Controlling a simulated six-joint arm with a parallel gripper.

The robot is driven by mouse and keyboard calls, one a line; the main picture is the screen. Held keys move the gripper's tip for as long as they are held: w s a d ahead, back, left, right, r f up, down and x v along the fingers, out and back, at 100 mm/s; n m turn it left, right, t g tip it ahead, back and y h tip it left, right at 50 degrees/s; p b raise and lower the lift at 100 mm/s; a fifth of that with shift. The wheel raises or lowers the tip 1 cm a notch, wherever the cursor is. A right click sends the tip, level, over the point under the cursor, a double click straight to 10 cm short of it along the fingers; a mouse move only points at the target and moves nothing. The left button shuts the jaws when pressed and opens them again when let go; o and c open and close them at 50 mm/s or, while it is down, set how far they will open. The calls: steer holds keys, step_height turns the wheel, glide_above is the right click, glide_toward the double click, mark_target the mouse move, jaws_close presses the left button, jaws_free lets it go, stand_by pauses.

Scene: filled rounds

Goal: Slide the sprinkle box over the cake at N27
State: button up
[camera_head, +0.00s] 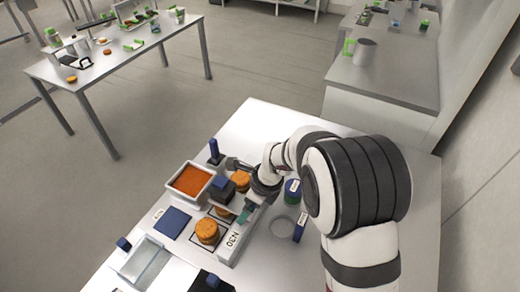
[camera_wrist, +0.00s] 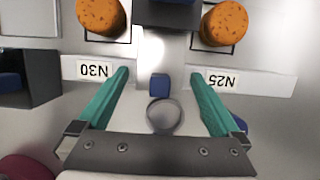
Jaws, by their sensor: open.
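My gripper (camera_wrist: 160,85) is open, its teal fingers spread, beside the white label strip. A small blue block (camera_wrist: 160,85) shows between the fingertips, at the near end of a grey piece leading to a dark box (camera_wrist: 167,14); I cannot tell whether they are joined. In the head view a dark box (camera_head: 223,189) stands behind the middle cake (camera_head: 222,212); it may be the sprinkle box. Orange cakes stand at N30 (camera_head: 207,232) and N25 (camera_wrist: 225,23). The N30 label (camera_wrist: 95,70) and N25 label (camera_wrist: 222,79) are readable; N27 is not.
A white tray with orange filling (camera_head: 192,181) stands behind the cakes. A blue square (camera_head: 173,223) and an empty clear tray (camera_head: 140,259) lie at left. A grey ring (camera_head: 283,226) and a dark blue can (camera_head: 292,191) are right of the strip. The table's far right is bare.

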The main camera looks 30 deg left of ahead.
step_height(320, 180, up, 7)
steer(key=shift+r, duration=0.1)
stand_by(0.5)
